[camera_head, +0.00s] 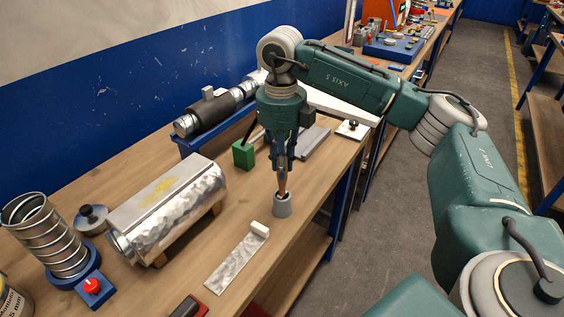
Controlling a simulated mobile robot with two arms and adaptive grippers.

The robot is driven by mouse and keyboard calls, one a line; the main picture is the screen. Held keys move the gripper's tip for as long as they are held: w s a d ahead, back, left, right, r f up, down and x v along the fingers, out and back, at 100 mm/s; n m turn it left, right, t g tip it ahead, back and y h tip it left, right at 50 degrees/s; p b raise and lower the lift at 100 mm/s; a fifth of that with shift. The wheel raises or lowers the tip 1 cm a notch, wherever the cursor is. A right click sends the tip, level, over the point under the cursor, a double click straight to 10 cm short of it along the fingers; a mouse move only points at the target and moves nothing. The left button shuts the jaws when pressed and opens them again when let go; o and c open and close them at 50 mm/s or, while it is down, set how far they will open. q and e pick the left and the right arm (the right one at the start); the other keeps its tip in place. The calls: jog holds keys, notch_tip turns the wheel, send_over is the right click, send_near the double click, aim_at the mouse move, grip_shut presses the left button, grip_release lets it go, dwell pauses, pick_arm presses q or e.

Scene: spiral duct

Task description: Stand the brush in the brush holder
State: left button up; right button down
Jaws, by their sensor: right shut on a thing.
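My right gripper (283,172) points straight down over the bench and is shut on the brush. The brush (283,187) shows as a short brown, upright piece below the fingertips; the rest is hidden by the fingers and the cup. Its lower end is at the mouth of a small grey cup (282,207), which looks like the brush holder and stands near the bench's front edge. I cannot tell how deep the brush sits in it. My left gripper is not in view.
A flat metal strip with a white end block (237,262) lies left of the cup. A green block (243,154) with a dark stick stands behind. A large silver duct (170,208) and a spiral duct piece (48,235) are at left. Bare wood surrounds the cup.

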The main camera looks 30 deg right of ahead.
jog(key=shift+f, duration=0.25)
jog(key=c, duration=1.6)
grip_release()
jog(key=shift+o, duration=0.2)
notch_tip(320, 180, up, 12)
jog(key=shift+r, duration=0.1)
